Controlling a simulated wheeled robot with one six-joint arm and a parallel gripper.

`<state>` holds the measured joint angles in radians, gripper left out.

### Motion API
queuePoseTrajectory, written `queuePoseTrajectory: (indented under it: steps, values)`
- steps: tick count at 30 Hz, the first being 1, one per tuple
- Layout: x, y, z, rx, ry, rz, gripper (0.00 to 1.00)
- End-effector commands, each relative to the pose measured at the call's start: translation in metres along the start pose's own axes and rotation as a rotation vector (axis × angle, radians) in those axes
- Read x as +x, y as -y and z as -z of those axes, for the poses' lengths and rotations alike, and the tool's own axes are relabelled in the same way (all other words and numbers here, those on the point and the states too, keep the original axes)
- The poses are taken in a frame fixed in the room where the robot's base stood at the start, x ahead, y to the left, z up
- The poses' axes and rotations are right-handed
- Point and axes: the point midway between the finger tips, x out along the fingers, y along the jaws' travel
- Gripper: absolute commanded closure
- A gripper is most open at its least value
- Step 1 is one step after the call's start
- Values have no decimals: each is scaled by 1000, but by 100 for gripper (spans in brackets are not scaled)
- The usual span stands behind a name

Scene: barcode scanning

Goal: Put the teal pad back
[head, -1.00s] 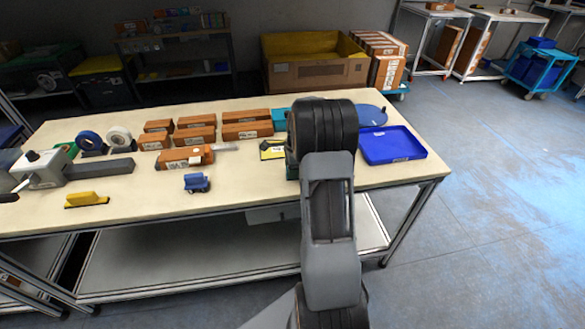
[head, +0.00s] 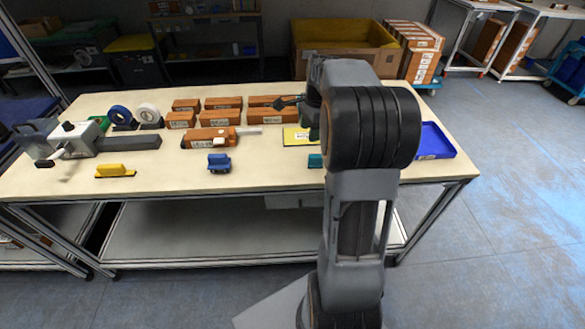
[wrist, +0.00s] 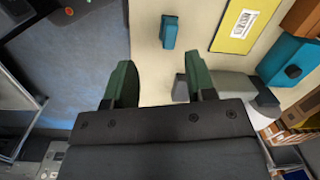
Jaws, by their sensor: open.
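The small teal block (head: 315,160), which I take for the teal pad, lies on the table near its front edge, partly hidden by my arm in the head view. In the wrist view the teal block (wrist: 169,32) lies beyond my gripper (wrist: 158,72), on the bare tabletop. My gripper is open, its two green fingers apart with nothing between them, and it does not touch the block. A larger teal box (wrist: 288,60) with a dark knob is at the right in the wrist view.
A yellow labelled card (head: 296,137) lies behind the teal block. A grey object (wrist: 230,84) is close to my right finger. A blue tray (head: 436,142) is on the right. Orange boxes (head: 222,118) and a blue toy-like item (head: 219,162) are on the left.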

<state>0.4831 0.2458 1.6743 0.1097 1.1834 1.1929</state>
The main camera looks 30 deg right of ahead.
Motion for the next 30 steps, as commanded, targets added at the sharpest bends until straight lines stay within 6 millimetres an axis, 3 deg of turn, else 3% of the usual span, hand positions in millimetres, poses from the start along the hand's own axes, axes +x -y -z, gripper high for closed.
queuePoseTrajectory:
  steps: [1, 6, 12, 19, 30]
  values:
    - [-11, -12, -26, -144, -15, 21, 50]
    - [-25, -69, -98, -713, -83, 83, 50]
    - [-19, -136, -147, -1285, -171, 139, 50]
    - [-4, -180, -166, -1652, -240, 169, 50]
    - [0, -188, -168, -1727, -255, 173, 50]
